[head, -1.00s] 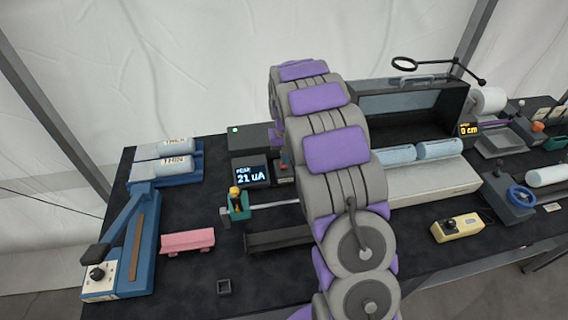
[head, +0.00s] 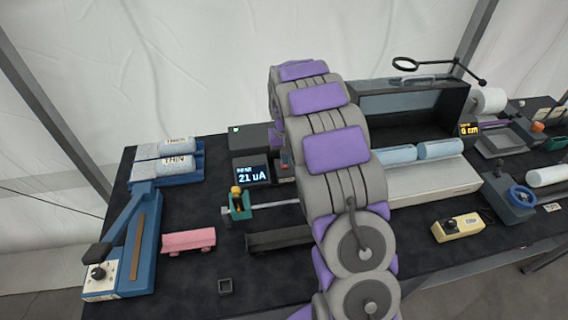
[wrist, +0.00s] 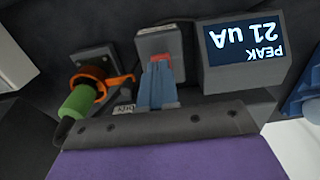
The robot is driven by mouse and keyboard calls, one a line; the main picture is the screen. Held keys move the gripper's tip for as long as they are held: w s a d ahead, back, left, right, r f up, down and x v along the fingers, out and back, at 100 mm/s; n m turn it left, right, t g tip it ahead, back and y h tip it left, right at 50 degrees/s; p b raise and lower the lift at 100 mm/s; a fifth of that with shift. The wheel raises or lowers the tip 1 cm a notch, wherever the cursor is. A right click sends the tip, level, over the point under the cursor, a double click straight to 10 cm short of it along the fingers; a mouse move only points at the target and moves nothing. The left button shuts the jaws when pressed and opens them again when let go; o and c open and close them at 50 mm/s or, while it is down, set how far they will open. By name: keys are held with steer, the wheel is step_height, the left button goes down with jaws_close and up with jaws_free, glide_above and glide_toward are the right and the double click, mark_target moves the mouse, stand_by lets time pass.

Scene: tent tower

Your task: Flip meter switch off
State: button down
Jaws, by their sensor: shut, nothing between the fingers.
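The meter (head: 252,172) stands at the back of the table in the head view, its lit screen reading PEAK 21 uA. The same meter (wrist: 245,48) is upside down at the upper right of the wrist view. Beside it is a small grey switch box (wrist: 157,40) with a red switch (wrist: 163,57). My gripper (wrist: 158,68) is shut and empty, its blue fingertips at the red switch, overlapping its edge. I cannot tell whether they touch. In the head view my arm hides most of the gripper and part of the switch box.
An orange ring with a green cylinder (wrist: 78,100) sits close to my fingers in the wrist view. A teal clamp (head: 240,205) with a rod stands in front of the meter.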

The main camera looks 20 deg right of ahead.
steer(key=shift+a+f, duration=0.15)
steer(key=shift+f, duration=0.75)
stand_by(0.5)
steer(key=shift+r, duration=0.15)
steer(key=shift+r+p, duration=0.9)
steer(key=shift+r, duration=0.95)
steer(key=shift+r+p, duration=0.65)
steer(key=shift+r, duration=0.9)
